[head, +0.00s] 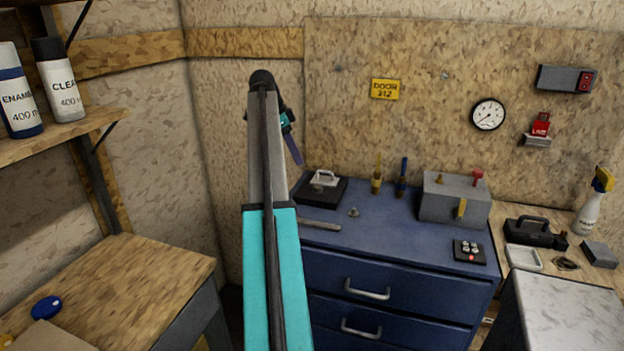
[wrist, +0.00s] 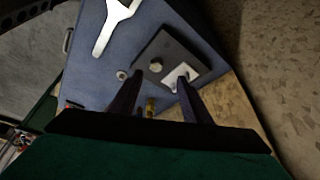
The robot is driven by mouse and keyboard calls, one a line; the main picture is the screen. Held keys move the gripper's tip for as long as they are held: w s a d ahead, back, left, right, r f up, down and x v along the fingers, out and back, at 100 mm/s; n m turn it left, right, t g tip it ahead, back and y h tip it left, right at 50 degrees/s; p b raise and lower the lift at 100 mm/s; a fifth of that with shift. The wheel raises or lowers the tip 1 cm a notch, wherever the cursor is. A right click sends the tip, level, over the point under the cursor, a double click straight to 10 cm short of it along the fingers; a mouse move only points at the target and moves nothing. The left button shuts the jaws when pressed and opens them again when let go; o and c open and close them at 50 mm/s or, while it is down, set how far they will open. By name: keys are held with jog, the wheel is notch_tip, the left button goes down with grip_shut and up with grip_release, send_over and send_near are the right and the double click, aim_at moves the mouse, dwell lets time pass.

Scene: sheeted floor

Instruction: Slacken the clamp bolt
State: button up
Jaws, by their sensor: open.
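A dark block (head: 310,196) with a pale metal clamp piece (head: 325,179) on it sits on the back left of the blue cabinet top. In the wrist view the dark block (wrist: 171,48) carries the pale plate (wrist: 199,71) and a round bolt head (wrist: 155,65). I take this head for the clamp bolt; I cannot make it out in the head view. A silver wrench (wrist: 110,28) lies beside the block; it also shows in the head view (head: 321,225). My gripper (wrist: 160,78) is open and empty above the block; in the head view (head: 293,148) my arm partly hides it.
A small loose nut or knob (head: 353,212) lies near the wrench. The cabinet's front middle is clear. A shelf (head: 60,142) projects at left.

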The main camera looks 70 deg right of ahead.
aim_at(317, 186)
jog(key=shift+s+d+r, duration=0.2)
jog(key=shift+s+r, duration=0.15)
jog(key=shift+s, duration=0.35)
jog(key=shift+s+d+f, duration=0.1)
jog(key=shift+f, duration=0.05)
jog(key=p+x, duration=0.2)
jog(key=x, duration=1.1)
jog(key=shift+s+f, duration=0.1)
jog(key=shift+f, duration=0.15)
jog(key=c, duration=0.9)
jog(key=shift+d, duration=0.1)
jog(key=shift+c, duration=0.7)
